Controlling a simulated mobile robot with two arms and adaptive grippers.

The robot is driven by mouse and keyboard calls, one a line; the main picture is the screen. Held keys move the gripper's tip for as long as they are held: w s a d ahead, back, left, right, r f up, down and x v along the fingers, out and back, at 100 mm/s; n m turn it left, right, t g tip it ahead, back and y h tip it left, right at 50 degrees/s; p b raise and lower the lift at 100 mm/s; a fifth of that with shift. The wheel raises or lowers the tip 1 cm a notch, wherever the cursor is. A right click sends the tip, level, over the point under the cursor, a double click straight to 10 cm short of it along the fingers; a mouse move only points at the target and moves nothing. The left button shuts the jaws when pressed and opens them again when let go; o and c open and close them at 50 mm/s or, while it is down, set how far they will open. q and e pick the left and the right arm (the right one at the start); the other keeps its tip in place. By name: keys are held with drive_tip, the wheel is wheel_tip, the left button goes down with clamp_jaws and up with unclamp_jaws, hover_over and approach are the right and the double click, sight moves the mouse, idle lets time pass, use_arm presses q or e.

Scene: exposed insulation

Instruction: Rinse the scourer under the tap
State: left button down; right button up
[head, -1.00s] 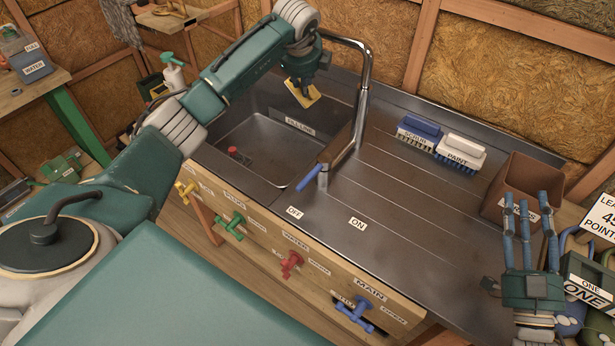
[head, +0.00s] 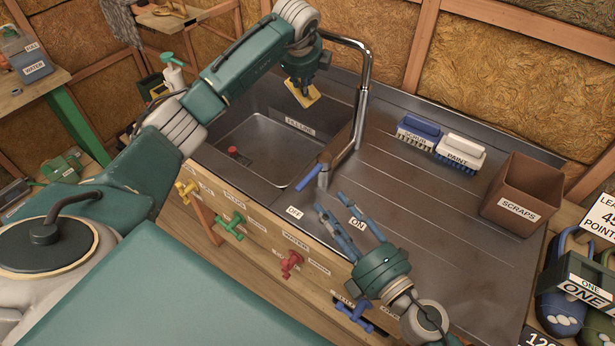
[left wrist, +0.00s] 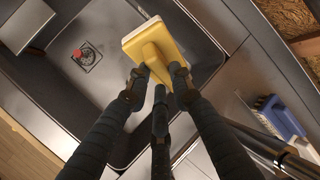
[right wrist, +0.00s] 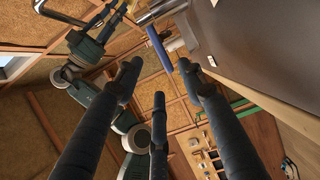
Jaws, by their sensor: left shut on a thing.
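The yellow scourer (head: 307,97) is held over the sink basin (head: 265,140) by my left gripper (head: 303,88). In the left wrist view the scourer (left wrist: 150,42) sits between the closed fingertips, its pale face turned away. The chrome tap (head: 364,85) arches up behind the scourer; its spout end is hidden by my left arm, and no water shows. The tap's blue lever (head: 308,178) points left, above the OFF label (head: 295,212). My right gripper (head: 335,207) is open and empty near the ON label (head: 357,224). In the right wrist view the lever (right wrist: 158,48) lies beyond its spread fingertips, apart from them.
Coloured valve handles, such as the red one (head: 290,263), stick out along the wooden front. The drainboard's middle is clear.

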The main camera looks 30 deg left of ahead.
sight(309, 181)
drive_tip(key=x, duration=1.1)
drive_tip(key=shift+w+a, duration=0.1)
drive_tip(key=shift+a, duration=0.05)
clamp_jaws()
